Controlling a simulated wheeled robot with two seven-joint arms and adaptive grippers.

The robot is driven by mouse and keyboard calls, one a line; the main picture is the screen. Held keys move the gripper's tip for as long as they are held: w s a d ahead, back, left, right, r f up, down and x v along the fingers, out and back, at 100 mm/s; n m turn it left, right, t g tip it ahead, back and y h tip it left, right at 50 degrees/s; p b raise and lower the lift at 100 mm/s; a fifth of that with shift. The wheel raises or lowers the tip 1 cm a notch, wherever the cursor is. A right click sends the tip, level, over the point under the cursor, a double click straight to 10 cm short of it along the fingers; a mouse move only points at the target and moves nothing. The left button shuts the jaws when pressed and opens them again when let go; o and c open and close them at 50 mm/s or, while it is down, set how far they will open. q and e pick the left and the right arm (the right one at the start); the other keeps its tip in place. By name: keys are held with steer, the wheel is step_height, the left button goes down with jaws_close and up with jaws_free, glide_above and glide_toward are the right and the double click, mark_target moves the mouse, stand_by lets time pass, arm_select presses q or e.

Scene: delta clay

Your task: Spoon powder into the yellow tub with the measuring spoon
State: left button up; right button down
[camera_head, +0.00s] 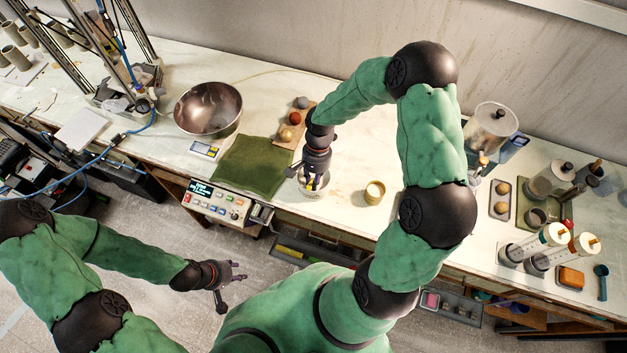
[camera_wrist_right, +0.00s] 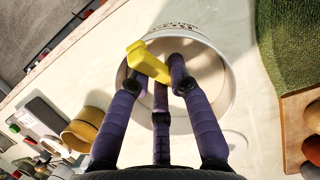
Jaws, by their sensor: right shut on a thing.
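My right gripper (camera_head: 314,180) is over a white tub (camera_head: 305,192) near the bench's front edge. In the right wrist view its fingers (camera_wrist_right: 162,75) are shut on a yellow handle, which I take for the measuring spoon (camera_wrist_right: 146,60). The spoon's bowl is hidden. The white tub (camera_wrist_right: 225,100) holds pale powder in that view, and the fingertips overlap its opening. The yellow tub (camera_head: 374,193) stands upright, to the right of the white tub. A tan-yellow tub, likely the same one, shows in the right wrist view (camera_wrist_right: 84,132). My left gripper (camera_head: 230,283) is open and empty over the floor.
A green mat (camera_head: 250,165), a wooden board (camera_head: 284,137) with several balls and a metal bowl (camera_head: 208,108) lie left of the tubs. Cylinders (camera_head: 535,242), a blue scoop (camera_head: 601,282) and a clear canister (camera_head: 490,126) stand at the right. Bench around the yellow tub is clear.

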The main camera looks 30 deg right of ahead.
stand_by(0.5)
steer(key=shift+r+p, duration=0.4)
steer(key=shift+r, duration=0.05)
steer(key=shift+r+p, duration=2.6)
steer(key=shift+r, duration=1.25)
arm_select(q)
step_height(320, 180, up, 6)
steer(key=shift+f, duration=0.1)
